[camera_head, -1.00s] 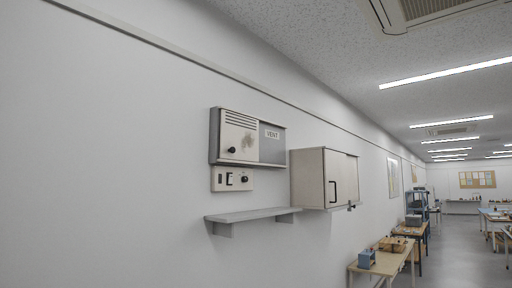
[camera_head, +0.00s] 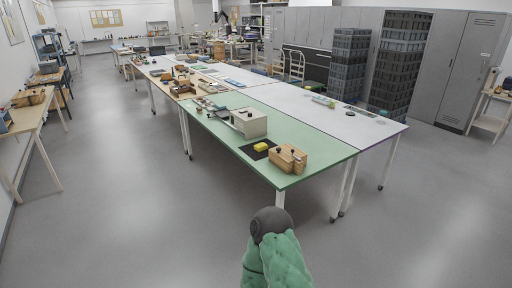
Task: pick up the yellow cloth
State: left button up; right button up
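A small yellow block-like item (camera_head: 261,146), which may be the folded yellow cloth, lies near the front end of the green-topped table (camera_head: 310,160). It lies on or at a dark mat (camera_head: 250,152). It is too small to make out its texture. Neither of my grippers shows in the view.
A wooden box-like holder (camera_head: 288,158) stands just right of the yellow item, and a pale box (camera_head: 249,122) stands behind it. Several small tools lie farther back on the tables. Stacked dark crates (camera_head: 400,65) and grey lockers (camera_head: 470,70) stand at right. The floor around the table's front is clear.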

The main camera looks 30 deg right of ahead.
aim_at(261, 146)
jog(key=i+z, duration=0.4)
jog(key=i, duration=1.55)
jog(key=i+z, duration=0.45)
jog(key=i+j+z, duration=0.65)
jog(key=i+z, duration=0.2)
